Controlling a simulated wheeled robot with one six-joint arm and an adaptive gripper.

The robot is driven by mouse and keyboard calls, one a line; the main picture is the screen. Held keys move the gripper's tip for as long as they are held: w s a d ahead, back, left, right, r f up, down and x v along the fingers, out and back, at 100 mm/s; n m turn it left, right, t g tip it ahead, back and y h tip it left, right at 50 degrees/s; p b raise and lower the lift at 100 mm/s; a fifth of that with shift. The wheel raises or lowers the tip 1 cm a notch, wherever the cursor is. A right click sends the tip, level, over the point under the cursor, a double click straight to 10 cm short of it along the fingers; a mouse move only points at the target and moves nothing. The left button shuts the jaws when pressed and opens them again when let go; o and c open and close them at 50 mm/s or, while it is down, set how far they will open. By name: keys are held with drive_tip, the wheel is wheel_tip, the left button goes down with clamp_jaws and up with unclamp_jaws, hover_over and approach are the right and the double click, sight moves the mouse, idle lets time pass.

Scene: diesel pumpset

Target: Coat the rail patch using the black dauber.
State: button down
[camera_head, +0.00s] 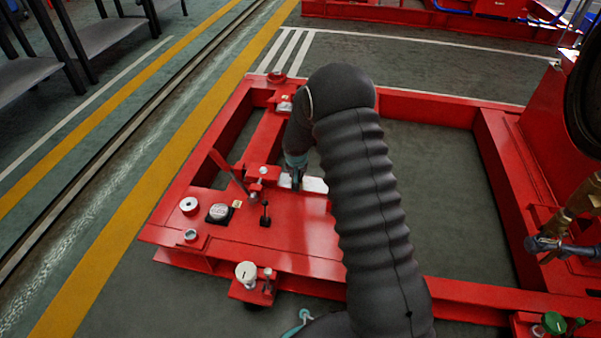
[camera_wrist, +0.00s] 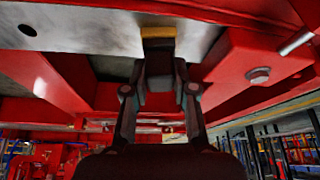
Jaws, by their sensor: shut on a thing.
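The rail patch looks like a pale bare-metal area (camera_head: 315,185) on the red frame in the head view. In the wrist view, a grey metal surface (camera_wrist: 90,35) with a dark hole crosses the top. My gripper (camera_head: 297,182) is low over the left part of the pale area, partly hidden by my arm. In the wrist view my gripper (camera_wrist: 158,88) is shut on a dark block, which looks like the black dauber (camera_wrist: 158,68). A yellow-tan strip (camera_wrist: 158,32) shows at its far end, against or very near the grey surface; I cannot tell contact.
A small black upright piece (camera_head: 265,214) stands on the red frame (camera_head: 290,240) left of my gripper. A red lever (camera_head: 228,168), a white-topped ring (camera_head: 189,205) and a gauge-like disc (camera_head: 219,212) are nearby. A bolt head (camera_wrist: 259,76) sticks out in the wrist view.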

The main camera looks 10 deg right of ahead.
drive_tip(key=shift+w+a, duration=0.2)
drive_tip(key=shift+a, duration=0.5)
drive_tip(key=shift+w+a, duration=0.2)
drive_tip(key=shift+a, duration=0.45)
